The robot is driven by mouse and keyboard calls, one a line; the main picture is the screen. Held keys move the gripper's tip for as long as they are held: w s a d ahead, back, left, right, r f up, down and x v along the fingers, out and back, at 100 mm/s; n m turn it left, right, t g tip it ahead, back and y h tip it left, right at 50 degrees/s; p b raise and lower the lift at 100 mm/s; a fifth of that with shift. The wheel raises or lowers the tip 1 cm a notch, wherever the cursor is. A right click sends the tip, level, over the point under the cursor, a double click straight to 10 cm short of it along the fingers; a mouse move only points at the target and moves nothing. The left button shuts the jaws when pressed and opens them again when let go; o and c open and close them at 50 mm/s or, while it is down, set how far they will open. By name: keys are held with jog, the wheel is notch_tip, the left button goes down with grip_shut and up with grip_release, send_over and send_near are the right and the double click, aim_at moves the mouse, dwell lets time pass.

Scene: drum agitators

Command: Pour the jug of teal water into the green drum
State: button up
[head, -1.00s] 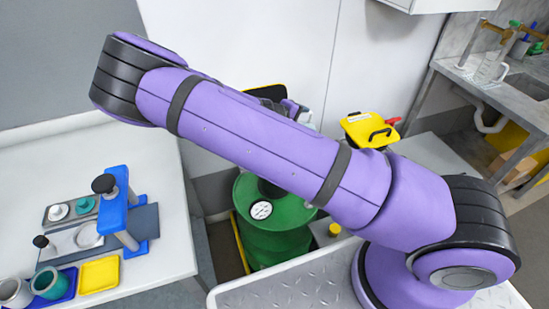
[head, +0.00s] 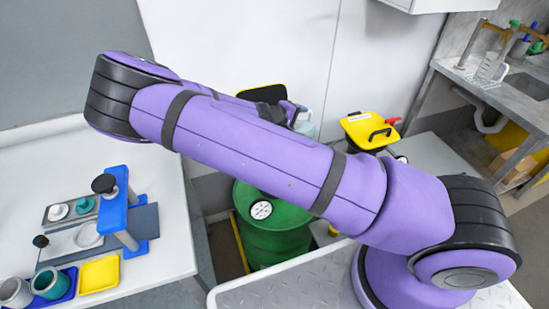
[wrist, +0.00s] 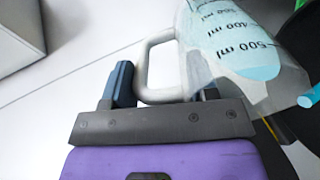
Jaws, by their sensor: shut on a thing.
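The clear jug (wrist: 235,45) with black ml marks fills the upper right of the wrist view, tilted, with pale teal water inside. My gripper (wrist: 165,92) is shut on the jug's white handle (wrist: 148,65). In the head view a small part of the jug (head: 304,129) shows behind my forearm, which hides most of my gripper. The green drum (head: 278,235) stands on the floor below my arm, with a round white-faced fitting (head: 261,210) on top. A short teal piece (wrist: 309,97) shows at the wrist view's right edge; I cannot tell whether it is water.
A white bench (head: 165,205) at left carries a blue stand (head: 115,205), a yellow tray (head: 99,274) and cups. A yellow-lidded bin (head: 368,128) stands behind my arm at right. A grey sink counter (head: 500,85) is at far right.

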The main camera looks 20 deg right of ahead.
jog(key=shift+s+a+r+t+h, duration=0.25)
jog(key=shift+a+r+h, duration=0.2)
jog(key=shift+h, duration=0.25)
dwell(0.7)
jog(key=shift+s+a+f+t+h, duration=0.25)
jog(key=shift+a+h, duration=0.15)
jog(key=shift+a, duration=0.3)
jog(key=shift+s+a+f+t+h, duration=0.1)
jog(key=shift+s+a+f+h, duration=0.1)
jog(key=shift+a+h, duration=0.35)
dwell(0.4)
jog(key=shift+s+a+r+h, duration=0.15)
jog(key=shift+a+r+h, duration=0.2)
jog(key=shift+a, duration=0.3)
jog(key=d+y, duration=0.1)
jog(key=d, duration=0.1)
jog(key=w+d+y, duration=0.1)
jog(key=d, duration=0.1)
jog(key=shift+w+r+g+y, duration=0.1)
jog(key=shift+w+g+y, duration=0.05)
jog(key=shift+g+y, duration=0.25)
jog(key=shift+w+d+f+g+y, duration=0.3)
jog(key=shift+d+f+y, duration=0.3)
jog(key=shift+y, duration=0.3)
